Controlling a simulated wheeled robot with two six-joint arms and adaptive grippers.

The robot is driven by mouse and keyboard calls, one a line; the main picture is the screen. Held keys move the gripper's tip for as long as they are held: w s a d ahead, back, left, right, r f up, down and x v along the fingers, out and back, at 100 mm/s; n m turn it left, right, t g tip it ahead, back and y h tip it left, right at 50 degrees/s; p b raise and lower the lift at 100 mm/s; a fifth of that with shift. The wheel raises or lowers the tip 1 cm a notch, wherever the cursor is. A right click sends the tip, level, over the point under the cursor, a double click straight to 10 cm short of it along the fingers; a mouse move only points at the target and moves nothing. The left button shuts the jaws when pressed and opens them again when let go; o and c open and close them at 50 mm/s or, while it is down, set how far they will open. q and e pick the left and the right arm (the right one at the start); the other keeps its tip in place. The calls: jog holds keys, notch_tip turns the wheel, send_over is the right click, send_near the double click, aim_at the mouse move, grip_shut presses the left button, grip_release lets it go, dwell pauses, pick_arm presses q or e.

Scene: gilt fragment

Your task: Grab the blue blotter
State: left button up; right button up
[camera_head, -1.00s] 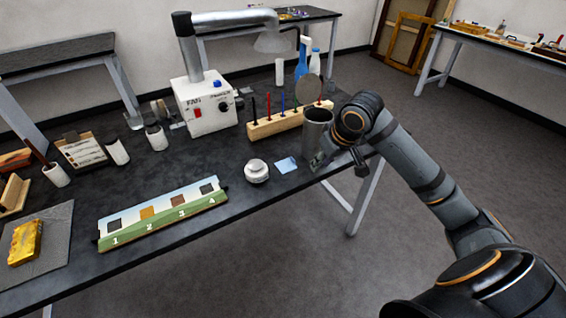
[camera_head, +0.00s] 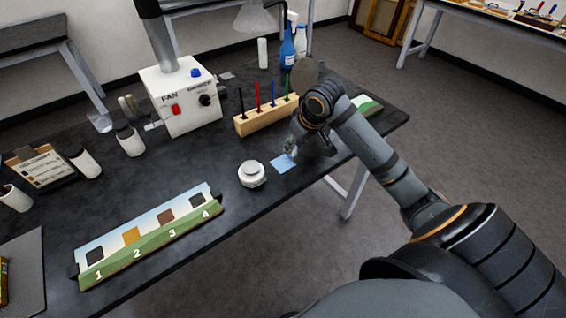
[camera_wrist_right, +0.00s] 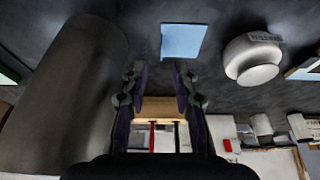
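The blue blotter (camera_head: 283,163) is a small light-blue square lying flat on the black table near its front edge. It also shows whole and uncovered in the right wrist view (camera_wrist_right: 183,41), ahead of the fingertips. My right gripper (camera_head: 292,147) is just beyond the blotter in the head view, close to it. In the right wrist view its two fingers (camera_wrist_right: 160,75) are apart with nothing between them. I see no contact with the blotter. My left gripper is in neither view.
A round white jar (camera_head: 251,174) stands left of the blotter. A large grey cylinder (camera_wrist_right: 62,90) stands close to my right gripper. A wooden rack (camera_head: 265,115) with coloured sticks and a fan box (camera_head: 181,98) are behind. A numbered strip (camera_head: 150,237) lies front left.

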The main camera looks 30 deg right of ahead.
aim_at(291, 156)
jog(key=shift+a+f, duration=0.1)
jog(key=shift+f, duration=0.45)
jog(key=x, duration=0.3)
jog(key=shift+w+f, duration=0.2)
jog(key=shift+f, duration=0.15)
jog(key=shift+w+f, duration=0.1)
jog(key=shift+f, duration=0.05)
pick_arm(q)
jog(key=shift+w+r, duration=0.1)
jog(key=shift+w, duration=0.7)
pick_arm(e)
grip_shut()
